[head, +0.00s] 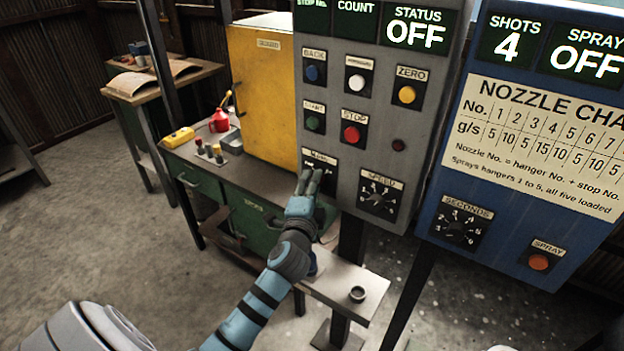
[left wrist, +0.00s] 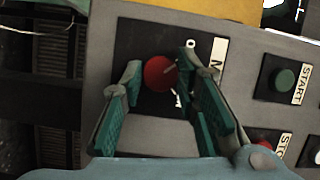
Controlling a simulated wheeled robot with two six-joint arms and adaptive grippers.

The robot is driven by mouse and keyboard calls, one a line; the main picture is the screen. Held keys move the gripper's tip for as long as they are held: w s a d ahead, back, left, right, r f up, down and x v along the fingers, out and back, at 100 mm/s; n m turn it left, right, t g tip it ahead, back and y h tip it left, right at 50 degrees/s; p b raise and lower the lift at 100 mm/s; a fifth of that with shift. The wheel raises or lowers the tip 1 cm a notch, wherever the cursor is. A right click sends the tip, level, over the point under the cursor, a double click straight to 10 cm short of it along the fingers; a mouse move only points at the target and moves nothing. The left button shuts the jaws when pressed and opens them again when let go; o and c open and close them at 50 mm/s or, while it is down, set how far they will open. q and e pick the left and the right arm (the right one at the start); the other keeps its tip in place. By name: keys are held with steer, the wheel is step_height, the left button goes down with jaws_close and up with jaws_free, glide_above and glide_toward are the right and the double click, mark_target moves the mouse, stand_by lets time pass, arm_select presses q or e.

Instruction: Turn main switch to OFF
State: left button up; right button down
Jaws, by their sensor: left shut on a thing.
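The main switch is a red round knob (left wrist: 160,73) on a black plate with a white "MAIN" label, on the grey control panel (head: 345,215). In the head view the switch plate (head: 320,160) sits at the panel's lower left, and my gripper hides the knob. My left gripper (head: 307,180) is at the switch. In the left wrist view its two fingers (left wrist: 161,62) stand on either side of the knob, closed on it. Small white markings show beside the knob, partly hidden by a finger. The status display (head: 415,28) reads OFF. My right gripper is not in view.
Start (head: 314,122) and stop (head: 352,134) buttons are above the switch, and a speed dial (head: 379,196) is to its right. A blue spray panel (head: 540,190) stands at the right. A small shelf (head: 345,285) with a cup (head: 357,294) is below.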

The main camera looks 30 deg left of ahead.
arm_select(q)
steer(key=shift+r+n, duration=0.1)
steer(key=shift+n, duration=0.2)
steer(key=o, duration=1.1)
steer(key=shift+o, duration=0.2)
steer(key=v, duration=1.2)
